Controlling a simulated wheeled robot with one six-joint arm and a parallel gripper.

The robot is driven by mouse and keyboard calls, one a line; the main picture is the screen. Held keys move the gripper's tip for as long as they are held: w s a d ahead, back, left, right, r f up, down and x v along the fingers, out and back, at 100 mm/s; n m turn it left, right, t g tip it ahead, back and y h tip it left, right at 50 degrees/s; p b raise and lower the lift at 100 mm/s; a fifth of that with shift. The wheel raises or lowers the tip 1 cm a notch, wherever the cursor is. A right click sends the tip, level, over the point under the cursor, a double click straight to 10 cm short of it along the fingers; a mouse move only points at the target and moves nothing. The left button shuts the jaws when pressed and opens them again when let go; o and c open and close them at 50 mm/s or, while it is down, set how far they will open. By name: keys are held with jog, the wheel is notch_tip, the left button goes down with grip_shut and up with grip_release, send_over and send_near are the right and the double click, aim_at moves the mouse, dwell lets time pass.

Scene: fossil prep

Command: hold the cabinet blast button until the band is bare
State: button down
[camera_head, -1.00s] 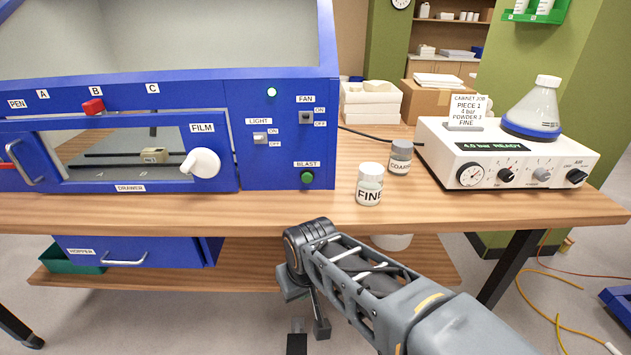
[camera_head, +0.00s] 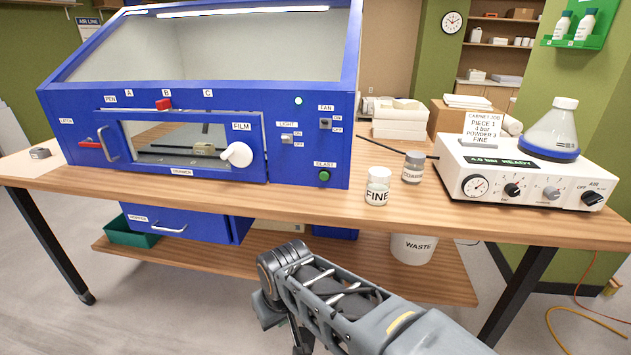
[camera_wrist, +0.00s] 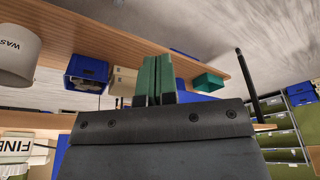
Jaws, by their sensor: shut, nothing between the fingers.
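The green blast button (camera_head: 324,176) sits under the BLAST label on the right of the blue cabinet (camera_head: 300,160)'s front. Nothing touches it. A small tan piece (camera_head: 203,150) shows behind the drawer window, below the FILM label; any band on it is too small to make out. My gripper is in the lower middle of the head view, below and in front of the bench edge, well apart from the button. Its green fingers (camera_wrist: 153,80) show in the wrist view, closed together and empty. Its tips are hidden or cut off in the head view.
A FINE jar (camera_head: 377,187) and a second jar (camera_head: 413,167) stand right of the cabinet. The white air unit (camera_head: 530,178) reads "4.0 bar READY". A white waste bin (camera_head: 414,248) stands on the lower shelf. The bench top (camera_head: 300,203) before the button is clear.

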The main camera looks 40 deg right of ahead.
aim_at(324, 176)
jog(key=w+d+r+m+t+p, duration=0.4)
jog(key=w+d+m+t+p, duration=0.1)
jog(key=w+d+m+p, duration=0.5)
jog(key=w+d+r+m+t+h+p, duration=0.1)
jog(key=w+d+r+m+t+p, duration=0.2)
jog(key=w+d+m+p, duration=0.7)
jog(key=d+m+t+p, duration=0.1)
jog(key=d+m+t, duration=0.1)
jog(key=d, duration=0.1)
jog(key=shift+w+r, duration=0.2)
jog(key=shift+r, duration=0.2)
jog(key=w+d, duration=0.4)
jog(key=shift+w+d+r, duration=0.2)
jog(key=shift+w+d, duration=0.1)
jog(key=shift+w, duration=0.1)
jog(key=shift+w+d+f+p, duration=0.15)
jog(key=shift+w+d+p, duration=0.4)
jog(key=shift+w+d, duration=0.2)
